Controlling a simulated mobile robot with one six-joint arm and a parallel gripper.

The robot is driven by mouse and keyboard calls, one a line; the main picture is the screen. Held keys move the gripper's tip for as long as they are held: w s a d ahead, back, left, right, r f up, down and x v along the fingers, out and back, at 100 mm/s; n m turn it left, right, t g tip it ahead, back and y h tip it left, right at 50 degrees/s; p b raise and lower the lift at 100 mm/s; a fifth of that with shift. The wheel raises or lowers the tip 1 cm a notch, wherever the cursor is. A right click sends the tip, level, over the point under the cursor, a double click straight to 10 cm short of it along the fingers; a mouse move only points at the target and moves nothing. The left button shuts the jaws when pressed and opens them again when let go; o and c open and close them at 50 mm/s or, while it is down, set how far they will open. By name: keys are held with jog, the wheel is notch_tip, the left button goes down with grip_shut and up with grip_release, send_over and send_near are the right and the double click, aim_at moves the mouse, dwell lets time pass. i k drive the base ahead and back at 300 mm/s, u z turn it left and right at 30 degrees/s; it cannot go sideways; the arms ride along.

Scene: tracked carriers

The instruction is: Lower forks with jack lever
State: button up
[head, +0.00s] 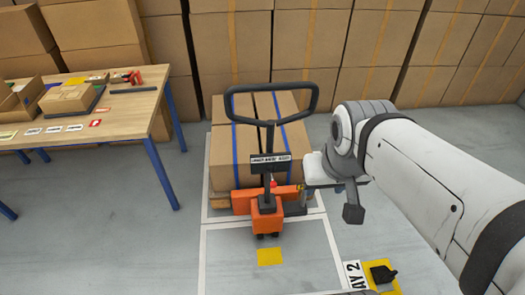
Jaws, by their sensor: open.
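An orange pallet jack (266,216) stands with its black loop handle (271,88) upright, above a dark column. A small red-tipped part (273,183), which looks like the jack lever, shows low on the column, below a black label plate (270,160).
Taped cartons (230,150) sit on the pallet inside white floor lines. A wooden table (132,112) with boxes and tools stands left. Stacked cartons (310,40) line the back. A yellow floor mark (270,257) lies in front of the jack. Floor between table and jack is clear.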

aim_at(273, 184)
jog(key=z, duration=1.35)
jog(key=k, duration=1.35)
jog(key=u, duration=1.25)
jog(key=i, duration=1)
jog(key=u, duration=0.1)
